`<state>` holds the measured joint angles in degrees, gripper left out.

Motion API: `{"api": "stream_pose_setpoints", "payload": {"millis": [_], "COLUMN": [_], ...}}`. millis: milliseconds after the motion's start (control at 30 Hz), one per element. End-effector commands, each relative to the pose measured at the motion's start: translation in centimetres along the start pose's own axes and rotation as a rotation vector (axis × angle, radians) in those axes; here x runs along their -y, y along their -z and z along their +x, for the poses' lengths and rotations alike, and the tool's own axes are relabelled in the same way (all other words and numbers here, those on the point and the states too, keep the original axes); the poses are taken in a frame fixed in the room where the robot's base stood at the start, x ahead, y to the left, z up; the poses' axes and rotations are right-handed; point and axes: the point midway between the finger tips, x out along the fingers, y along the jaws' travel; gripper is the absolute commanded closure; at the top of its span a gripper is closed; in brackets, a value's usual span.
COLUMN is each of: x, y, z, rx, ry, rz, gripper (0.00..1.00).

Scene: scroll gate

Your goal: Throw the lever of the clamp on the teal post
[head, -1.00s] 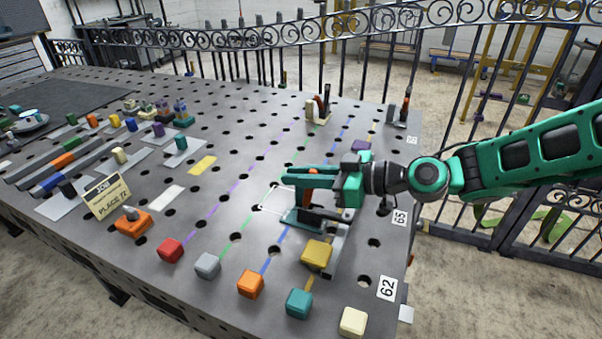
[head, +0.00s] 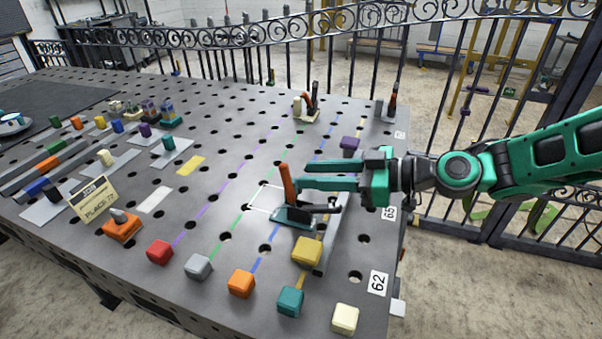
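A dark arm of the clamp points right. My gripper (head: 299,175) is level, pointing left, with its two teal fingers apart and nothing seen between them. The fingertips are just right of the lever; whether they touch it I cannot tell. No separate teal post can be made out under the clamp.
Coloured blocks, including a teal one (head: 290,301), line the front edge. Two other levered clamps (head: 308,104) (head: 391,104) and a purple block (head: 350,143) stand further back. An iron fence runs behind.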

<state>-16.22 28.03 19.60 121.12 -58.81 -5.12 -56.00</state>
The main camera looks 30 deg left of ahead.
Motion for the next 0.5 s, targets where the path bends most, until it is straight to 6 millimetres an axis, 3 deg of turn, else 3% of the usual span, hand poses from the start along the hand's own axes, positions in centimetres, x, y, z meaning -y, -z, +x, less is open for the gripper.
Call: {"api": "stream_pose_setpoints", "payload": {"millis": [200, 500], "x": [0.0, 0.1], "y": [-0.1, -0.1], "z": [-3.2, -4.1], "rx": [0.000, 0.001], "ry": [-0.002, 0.000], "rz": [0.001, 0.001], "gripper": [0.67, 0.67]}}
